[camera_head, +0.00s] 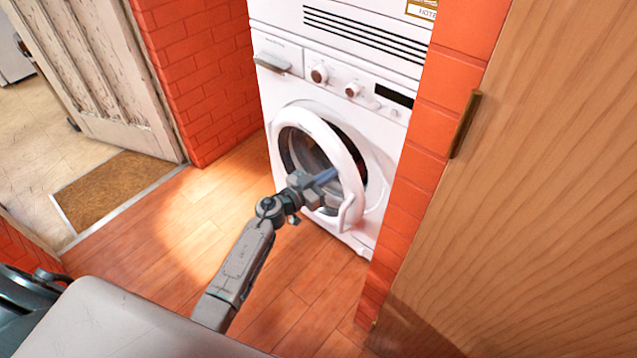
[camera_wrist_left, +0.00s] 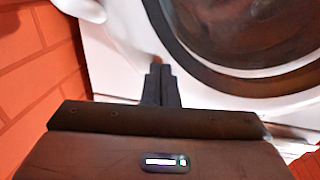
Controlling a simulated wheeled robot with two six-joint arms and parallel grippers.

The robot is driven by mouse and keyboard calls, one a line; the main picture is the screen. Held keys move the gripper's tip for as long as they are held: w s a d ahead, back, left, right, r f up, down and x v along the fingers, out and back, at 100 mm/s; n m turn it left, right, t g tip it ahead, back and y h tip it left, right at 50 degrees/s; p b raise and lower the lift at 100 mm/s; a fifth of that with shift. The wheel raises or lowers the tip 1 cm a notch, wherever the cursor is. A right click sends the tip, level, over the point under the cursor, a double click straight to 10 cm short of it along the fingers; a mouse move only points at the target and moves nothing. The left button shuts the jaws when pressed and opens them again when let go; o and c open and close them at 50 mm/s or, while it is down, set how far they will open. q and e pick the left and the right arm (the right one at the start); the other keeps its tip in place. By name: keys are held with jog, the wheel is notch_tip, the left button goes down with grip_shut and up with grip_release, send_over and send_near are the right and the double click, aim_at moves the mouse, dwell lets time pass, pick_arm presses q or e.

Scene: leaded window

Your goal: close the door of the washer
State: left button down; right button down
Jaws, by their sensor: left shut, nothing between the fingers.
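The washer (camera_head: 281,95) is a white front loader set in a brick recess. Its round door (camera_head: 345,160) has a white ring and stands ajar, with a dark gap showing along its upper right side. A white handle (camera_head: 346,212) sits at the door's lower right. My left gripper (camera_head: 326,176) is in front of the door, over its lower right part; I cannot tell whether it touches. In the left wrist view its fingers (camera_wrist_left: 160,80) are together and empty, with the white and dark round rim (camera_wrist_left: 190,70) close ahead. My right gripper is not in view.
Orange brick walls (camera_head: 205,85) flank the washer closely on both sides. A wooden panel with a brass handle (camera_head: 465,124) stands close on the right. A weathered white door (camera_head: 95,70) and brown mat (camera_head: 115,188) are at the left. The wooden floor (camera_head: 190,230) before the washer is clear.

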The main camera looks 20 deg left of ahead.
aim_at(347, 163)
pick_arm(q)
jog(key=shift+w, duration=0.1)
